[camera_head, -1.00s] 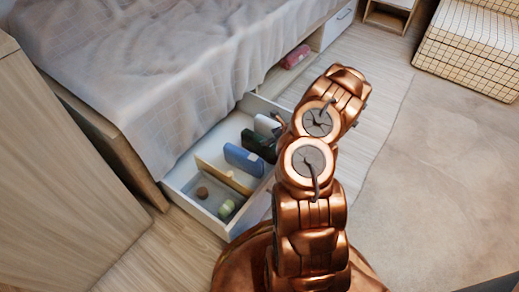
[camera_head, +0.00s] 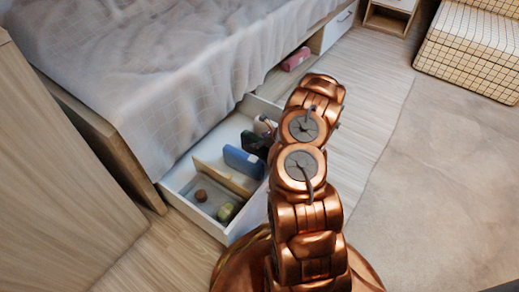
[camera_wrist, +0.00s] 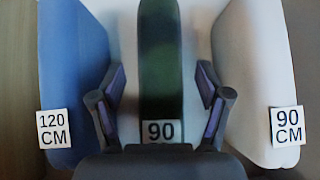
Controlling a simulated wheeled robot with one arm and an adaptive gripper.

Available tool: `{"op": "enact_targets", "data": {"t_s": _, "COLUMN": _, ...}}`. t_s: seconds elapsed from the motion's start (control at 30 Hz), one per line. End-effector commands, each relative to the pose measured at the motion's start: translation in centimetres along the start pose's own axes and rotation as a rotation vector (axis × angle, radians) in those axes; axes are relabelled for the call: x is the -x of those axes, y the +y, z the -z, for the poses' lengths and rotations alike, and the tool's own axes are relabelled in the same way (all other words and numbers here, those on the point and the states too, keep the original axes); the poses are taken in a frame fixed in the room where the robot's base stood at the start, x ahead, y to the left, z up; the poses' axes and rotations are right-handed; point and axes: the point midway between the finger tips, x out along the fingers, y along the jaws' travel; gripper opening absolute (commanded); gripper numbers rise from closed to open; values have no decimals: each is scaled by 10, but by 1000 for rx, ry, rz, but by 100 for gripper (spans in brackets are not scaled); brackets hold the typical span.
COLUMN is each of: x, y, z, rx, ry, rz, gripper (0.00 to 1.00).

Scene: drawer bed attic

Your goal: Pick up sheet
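Folded sheets stand on edge in the open drawer (camera_head: 192,209) under the bed. A blue sheet (camera_head: 243,162) and a dark green one (camera_head: 252,142) show in the head view. In the wrist view the blue sheet (camera_wrist: 72,75) is tagged 120 CM and is on the left. The dark green sheet (camera_wrist: 160,60) is in the middle, its tag partly cut off at "90". A white sheet (camera_wrist: 255,70), tagged 90 CM, is on the right. My gripper (camera_wrist: 161,78) is open, its fingers on either side of the green sheet, with gaps showing. Its depth is unclear.
A wooden divider (camera_head: 222,178) separates the sheets from a front compartment holding a small brown round item (camera_head: 201,195) and a greenish one (camera_head: 226,212). The bed (camera_head: 150,80) stands behind the drawer, and a wooden panel (camera_head: 60,190) is at left. Open floor lies right.

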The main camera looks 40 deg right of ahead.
Motion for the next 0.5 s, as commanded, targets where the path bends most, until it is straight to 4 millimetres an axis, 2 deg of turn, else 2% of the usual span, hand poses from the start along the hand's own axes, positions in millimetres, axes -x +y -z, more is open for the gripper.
{"op": "enact_targets", "data": {"t_s": 0.07, "x": 0, "y": 0, "z": 0, "rx": 0, "ry": 0, "rz": 0, "gripper": 69}}
{"op": "enact_targets", "data": {"t_s": 0.5, "x": 0, "y": 0, "z": 0, "rx": 0, "ry": 0, "rz": 0, "gripper": 23}}
